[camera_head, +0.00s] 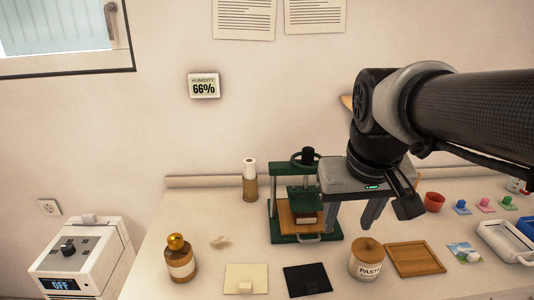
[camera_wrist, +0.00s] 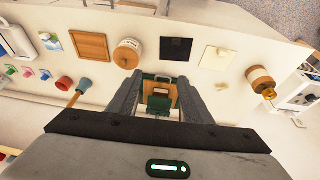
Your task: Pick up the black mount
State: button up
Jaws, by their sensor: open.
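The black mount (camera_head: 307,279) is a flat dark square lying on the pale table near its front edge, between a cream mount and the paste jar. It also shows in the wrist view (camera_wrist: 176,49), at the upper middle beyond my fingertips. My gripper (camera_head: 370,215) is open and empty, pointing down above the table, to the right of the green press and behind the mount. In the wrist view my gripper (camera_wrist: 160,85) has its two dark fingers spread on either side of the press, with clear distance to the mount.
A green press (camera_head: 304,237) stands behind the mount. A cream mount (camera_head: 246,284) lies left of it; a paste jar (camera_head: 367,262) and a wooden frame (camera_head: 414,259) are to the right. A brown bottle (camera_head: 180,262) stands at left.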

jog(key=w+a+f+n+g, duration=0.1)
jog(key=w+a+f+g, duration=0.1)
jog(key=w+f+g, duration=0.4)
jog(key=t+b, duration=0.2)
jog(key=b, duration=0.1)
send_over(312, 286)
jog(key=shift+y, duration=0.3)
jog(key=f, duration=0.8)
jog(key=d+f, duration=0.1)
jog(key=f, duration=0.3)
jog(key=shift+a+f+b, duration=0.25)
jog(key=shift+f+b, duration=0.3)
jog(key=shift+f, duration=1.05)
jog(key=shift+a+f+b, duration=0.2)
jog(key=shift+f+b, duration=0.35)
jog(key=shift+f, duration=1.05)
jog(key=c, duration=1.1)
